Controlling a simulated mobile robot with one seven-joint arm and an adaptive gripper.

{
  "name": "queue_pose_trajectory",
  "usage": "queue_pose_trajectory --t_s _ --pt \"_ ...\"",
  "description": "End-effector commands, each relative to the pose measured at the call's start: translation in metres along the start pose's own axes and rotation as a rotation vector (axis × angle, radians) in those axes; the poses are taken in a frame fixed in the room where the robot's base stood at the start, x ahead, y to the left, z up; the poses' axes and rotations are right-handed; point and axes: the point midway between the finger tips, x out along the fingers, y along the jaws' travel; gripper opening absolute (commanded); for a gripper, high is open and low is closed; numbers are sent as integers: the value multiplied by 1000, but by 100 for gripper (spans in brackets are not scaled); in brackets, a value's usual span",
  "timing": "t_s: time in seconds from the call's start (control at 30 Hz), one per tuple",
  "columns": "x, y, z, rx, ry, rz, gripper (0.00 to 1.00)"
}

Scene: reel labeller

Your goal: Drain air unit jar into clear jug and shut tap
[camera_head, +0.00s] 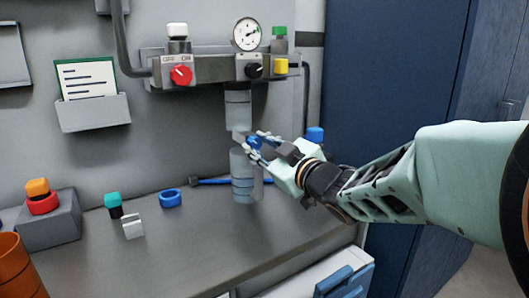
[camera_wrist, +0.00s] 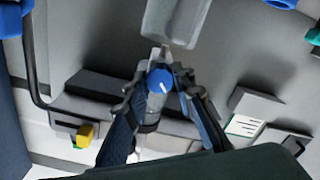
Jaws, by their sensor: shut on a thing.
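The air unit's clear jar (camera_head: 237,103) hangs under the grey unit on the wall. Whether these are liquid or markings I cannot tell. The blue tap (camera_wrist: 160,79) at the jar's lower end has a white mark on its face. My gripper (camera_head: 257,142) is shut on the tap, a finger on each side; the wrist view shows this too. The jug also shows at the top of the wrist view (camera_wrist: 176,18). Any flow from the tap is too small to see.
The unit carries a red OFF/ON knob (camera_head: 181,75), a black knob (camera_head: 254,70), a yellow part (camera_head: 281,66) and a gauge (camera_head: 247,34). A blue ring (camera_head: 171,198) and a teal-capped bottle (camera_head: 113,204) sit on the bench. The bench's front middle is clear.

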Motion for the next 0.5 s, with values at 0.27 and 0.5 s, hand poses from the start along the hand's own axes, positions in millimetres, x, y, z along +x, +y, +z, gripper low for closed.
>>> queue_pose_trajectory --t_s 0.27,0.5 --pt "0 0 0 -57 0 0 0" --pt "0 0 0 -63 0 0 0"
